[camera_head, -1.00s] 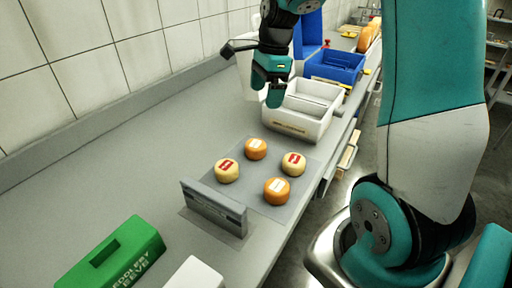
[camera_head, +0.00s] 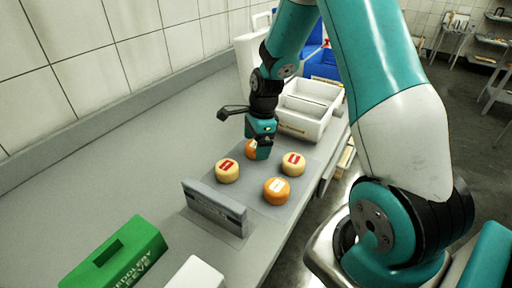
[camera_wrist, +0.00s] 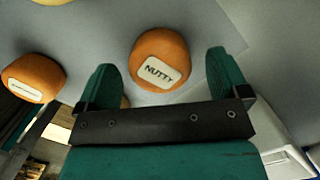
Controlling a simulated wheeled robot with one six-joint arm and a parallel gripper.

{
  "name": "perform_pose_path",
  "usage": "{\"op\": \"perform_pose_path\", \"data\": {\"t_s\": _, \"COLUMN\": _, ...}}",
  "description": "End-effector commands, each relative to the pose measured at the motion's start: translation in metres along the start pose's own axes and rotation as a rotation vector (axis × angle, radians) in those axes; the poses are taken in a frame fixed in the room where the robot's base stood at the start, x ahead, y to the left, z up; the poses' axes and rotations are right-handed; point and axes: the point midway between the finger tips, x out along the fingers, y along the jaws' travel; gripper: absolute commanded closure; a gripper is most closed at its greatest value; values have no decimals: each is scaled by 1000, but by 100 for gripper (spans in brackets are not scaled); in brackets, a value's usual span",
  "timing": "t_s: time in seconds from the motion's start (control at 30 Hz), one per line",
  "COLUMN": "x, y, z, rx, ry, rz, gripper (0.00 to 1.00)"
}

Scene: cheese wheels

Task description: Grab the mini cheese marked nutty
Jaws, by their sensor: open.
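An orange mini cheese with a white label reading NUTTY (camera_wrist: 160,58) lies just beyond and between my open fingers in the wrist view. In the head view it is the back orange cheese (camera_head: 249,147), partly hidden by my gripper (camera_head: 262,152). My gripper (camera_wrist: 163,85) is open, with nothing between its fingers, close above that cheese. A second orange cheese with a white label (camera_head: 276,191) lies nearer the front; an orange one also shows at the left of the wrist view (camera_wrist: 34,78), its label unreadable.
Two pale yellow cheeses with red labels (camera_head: 227,171) (camera_head: 293,164) share the grey mat (camera_head: 250,203). A grey sign holder (camera_head: 214,208) stands in front. A white bin (camera_head: 306,110) stands behind, and a green block (camera_head: 115,257) lies at the front left.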

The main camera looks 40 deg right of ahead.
Motion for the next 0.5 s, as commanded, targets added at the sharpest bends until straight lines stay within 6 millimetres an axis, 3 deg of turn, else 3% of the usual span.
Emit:
{"op": "perform_pose_path", "data": {"t_s": 0.13, "x": 15, "y": 0, "z": 0, "rx": 0, "ry": 0, "rz": 0, "gripper": 7}}
{"op": "perform_pose_path", "data": {"t_s": 0.37, "x": 17, "y": 0, "z": 0, "rx": 0, "ry": 0, "rz": -2, "gripper": 7}}
{"op": "perform_pose_path", "data": {"t_s": 0.5, "x": 17, "y": 0, "z": 0, "rx": 0, "ry": 0, "rz": -2, "gripper": 34}}
